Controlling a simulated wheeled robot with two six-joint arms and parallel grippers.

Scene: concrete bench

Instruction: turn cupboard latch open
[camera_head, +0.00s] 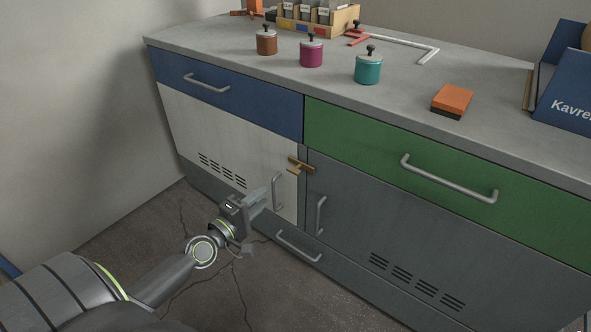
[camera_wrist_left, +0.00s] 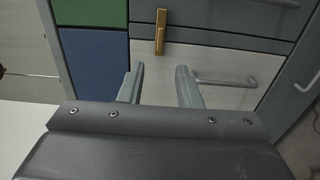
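The brass cupboard latch (camera_head: 300,165) sits where the white door (camera_head: 222,135) meets the grey door (camera_head: 400,235), under the drawers. It lies across the gap between the doors. In the left wrist view the latch (camera_wrist_left: 160,32) is ahead of the fingers, near the top middle. My left gripper (camera_head: 272,190) is in front of the white door, lower and left of the latch. In the left wrist view its two fingers (camera_wrist_left: 160,85) are apart with nothing between them, and clear of the latch. My right gripper is not in view.
Bar handles stand on the white door (camera_head: 277,192) and grey door (camera_head: 320,215), close to my left gripper. A blue drawer (camera_head: 240,92) and a green drawer (camera_head: 370,145) are above. Jars, an orange block (camera_head: 453,99) and a blue box (camera_head: 565,95) stand on the bench top.

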